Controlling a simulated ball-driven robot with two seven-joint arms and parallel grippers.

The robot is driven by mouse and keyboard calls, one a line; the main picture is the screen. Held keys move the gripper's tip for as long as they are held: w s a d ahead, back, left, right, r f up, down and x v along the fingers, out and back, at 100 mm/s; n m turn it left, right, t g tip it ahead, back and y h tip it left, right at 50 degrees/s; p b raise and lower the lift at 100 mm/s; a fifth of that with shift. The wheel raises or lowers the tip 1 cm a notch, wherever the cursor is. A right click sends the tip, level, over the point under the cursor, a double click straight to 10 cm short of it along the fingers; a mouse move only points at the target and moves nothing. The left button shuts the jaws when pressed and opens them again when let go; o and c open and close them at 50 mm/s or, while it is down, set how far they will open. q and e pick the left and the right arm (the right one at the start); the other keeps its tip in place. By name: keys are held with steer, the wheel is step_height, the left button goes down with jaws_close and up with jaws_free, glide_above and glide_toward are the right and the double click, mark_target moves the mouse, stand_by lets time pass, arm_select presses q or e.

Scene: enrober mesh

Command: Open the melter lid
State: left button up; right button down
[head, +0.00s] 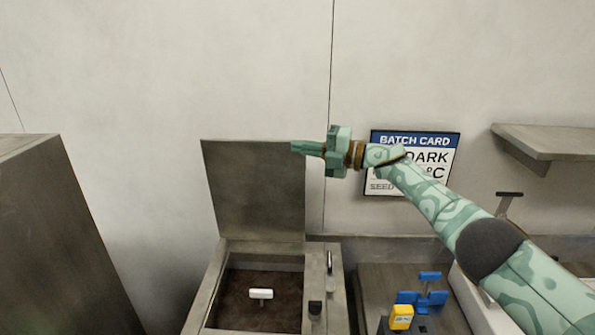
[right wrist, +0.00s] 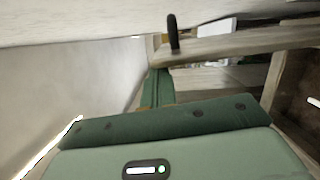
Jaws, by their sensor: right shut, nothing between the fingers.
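The melter lid (head: 253,190) is a grey metal plate standing nearly upright at the back of the melter (head: 214,290) in the head view. The melter's well below it is open, with dark brown contents (head: 240,312) and a white T-shaped piece (head: 261,294) in it. My right gripper (head: 297,147) is shut and empty at the lid's upper right edge. I cannot tell whether its fingertips touch the lid. In the right wrist view the gripper's green fingers (right wrist: 156,88) show close together. My left gripper is not in view.
A batch card (head: 428,150) hangs on the wall behind my right arm. Right of the well are a dark upright handle (head: 329,262) and a black knob (head: 315,307). Blue and yellow items (head: 401,317) lie farther right. A tall grey cabinet (head: 50,240) stands left; a shelf (head: 545,140) juts out right.

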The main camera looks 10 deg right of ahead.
steer(key=shift+w+b, duration=0.4)
steer(key=shift+d, duration=0.1)
steer(key=v, duration=1.6)
steer(key=shift+d, duration=0.15)
steer(key=shift+s, duration=0.1)
